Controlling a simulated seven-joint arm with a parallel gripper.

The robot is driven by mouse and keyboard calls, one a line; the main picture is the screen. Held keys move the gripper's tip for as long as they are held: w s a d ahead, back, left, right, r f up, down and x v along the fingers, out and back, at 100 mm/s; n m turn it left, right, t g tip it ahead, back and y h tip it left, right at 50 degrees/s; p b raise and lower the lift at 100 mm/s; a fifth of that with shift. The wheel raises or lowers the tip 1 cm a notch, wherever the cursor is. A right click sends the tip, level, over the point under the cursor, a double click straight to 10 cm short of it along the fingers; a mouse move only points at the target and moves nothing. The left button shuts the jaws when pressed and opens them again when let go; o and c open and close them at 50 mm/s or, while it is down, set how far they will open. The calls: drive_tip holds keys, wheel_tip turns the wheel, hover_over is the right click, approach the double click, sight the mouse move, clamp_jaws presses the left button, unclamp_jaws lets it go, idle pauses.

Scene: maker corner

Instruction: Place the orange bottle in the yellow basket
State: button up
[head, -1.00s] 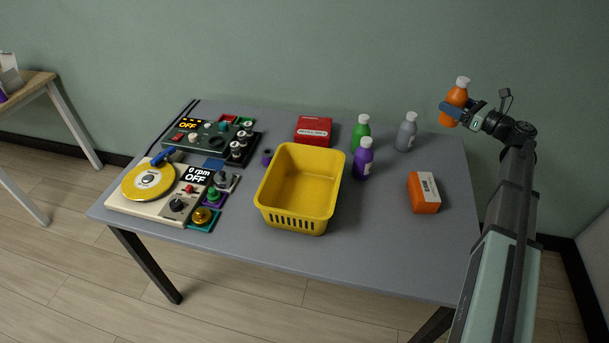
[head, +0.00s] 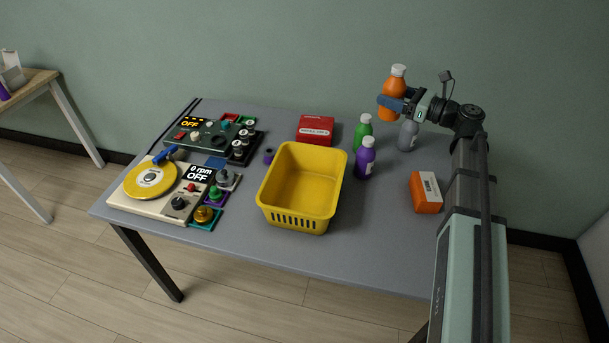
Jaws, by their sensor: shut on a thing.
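The orange bottle (head: 393,88) with a white cap is upright in the air above the back right of the table. My gripper (head: 392,104) is shut on the bottle's body, reaching it from the right. The yellow basket (head: 302,214) stands on the middle of the table, to the left of and nearer than the bottle. It is open at the top and looks empty.
Green (head: 362,131), purple (head: 364,158) and grey (head: 408,135) bottles stand right of the basket. An orange box (head: 425,192) lies farther right, a red box (head: 315,129) behind the basket. Control panels (head: 215,137) and a turntable (head: 150,181) fill the left. The front edge is clear.

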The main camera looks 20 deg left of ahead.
drive_tip(key=s+a+n+g+y, duration=0.1)
drive_tip(key=s+a+n+g, duration=0.25)
drive_tip(key=s+a, duration=1)
wheel_tip(320, 180, down, 15)
drive_tip(key=g, duration=0.1)
drive_tip(key=shift+w+a+m, duration=0.15)
drive_tip(key=shift+a+m, duration=0.2)
drive_tip(key=shift+a, duration=0.05)
drive_tip(key=shift+f, duration=0.65)
drive_tip(key=o, duration=1.3)
drive_tip(key=shift+r, duration=0.1)
drive_tip(key=d, duration=0.8)
drive_tip(key=s+d+r, duration=0.1)
drive_tip(key=d, duration=0.3)
